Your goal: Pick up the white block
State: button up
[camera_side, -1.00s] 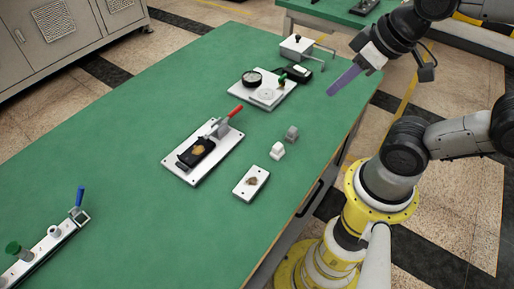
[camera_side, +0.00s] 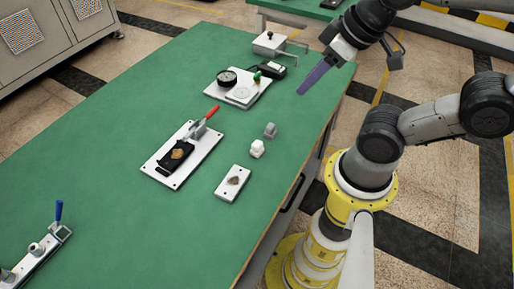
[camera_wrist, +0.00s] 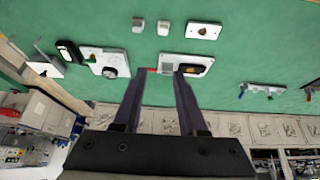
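The white block (camera_side: 257,148) stands on the green table near its right edge in the side view, just in front of a similar grey block (camera_side: 270,130). In the wrist view the white block (camera_wrist: 163,27) is near the top, right of the grey block (camera_wrist: 138,24). My gripper (camera_side: 300,93) is raised up and to the right of both blocks in the side view, apart from them. In the wrist view my gripper (camera_wrist: 158,74) has its two purple fingers spread, with nothing between them. Nothing hides the white block.
A small white plate (camera_side: 224,191) lies in front of the white block. A clamp plate with a red handle (camera_side: 206,152) is to its left. A gauge plate (camera_side: 222,96) and a white box (camera_side: 268,42) stand farther back. A blue-handled fixture (camera_side: 40,250) is front left.

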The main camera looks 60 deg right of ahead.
jog(key=o, duration=0.4)
